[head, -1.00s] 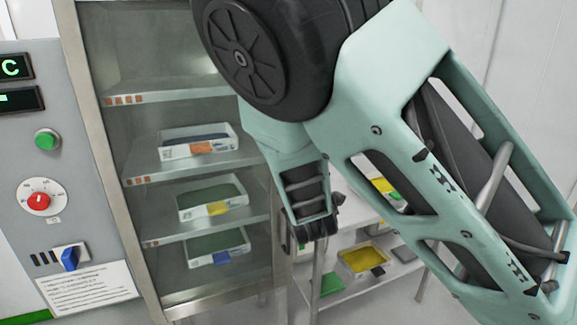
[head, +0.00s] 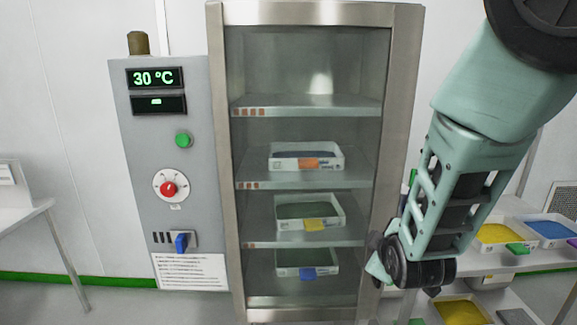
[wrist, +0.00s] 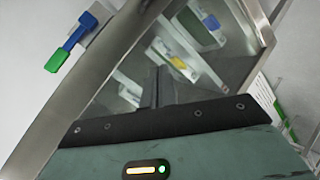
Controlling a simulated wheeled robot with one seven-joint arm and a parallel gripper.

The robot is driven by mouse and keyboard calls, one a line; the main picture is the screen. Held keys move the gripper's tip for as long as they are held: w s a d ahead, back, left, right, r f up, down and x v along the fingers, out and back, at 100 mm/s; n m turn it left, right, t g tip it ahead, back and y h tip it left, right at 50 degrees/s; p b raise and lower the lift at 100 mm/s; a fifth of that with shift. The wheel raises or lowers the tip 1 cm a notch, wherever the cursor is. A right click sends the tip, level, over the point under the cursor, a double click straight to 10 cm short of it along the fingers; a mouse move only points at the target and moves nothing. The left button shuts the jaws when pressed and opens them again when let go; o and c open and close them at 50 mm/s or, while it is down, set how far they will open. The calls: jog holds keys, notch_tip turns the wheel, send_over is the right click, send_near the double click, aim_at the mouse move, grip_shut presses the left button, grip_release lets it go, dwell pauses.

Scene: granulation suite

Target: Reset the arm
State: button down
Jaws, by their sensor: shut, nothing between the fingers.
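My arm comes down from the top right in the head view, in front of the cabinet's right edge. My gripper (head: 377,268) is at its lower end, partly hidden by the wrist and small in that view. In the wrist view the dark fingers of my gripper (wrist: 156,82) are together, with nothing between them. The cabinet's shelves and trays show beyond them, tilted. I cannot tell exactly how far the gripper is from the cabinet.
The steel cabinet (head: 216,160) holds trays with orange (head: 309,163), yellow (head: 314,224) and blue (head: 308,273) labels. Left of it is a control panel (head: 135,225) reading 30 °C, with a red knob (head: 169,189). A rack with trays (head: 497,236) stands right; a table (head: 25,214) stands left.

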jog(key=s+a+f+m+g+y, duration=0.1)
jog(key=s+a+m+g+y, duration=0.2)
jog(key=s+a, duration=0.4)
jog(key=s+r+g, duration=0.2)
jog(key=s+g, duration=0.2)
jog(key=s, duration=0.7)
jog(key=s+r+g+h, duration=0.1)
jog(key=s+r+g, duration=0.2)
jog(key=s, duration=0.8)
jog(key=shift+s+d+g, duration=0.25)
jog(key=shift+s+g, duration=0.1)
jog(key=shift+g, duration=0.45)
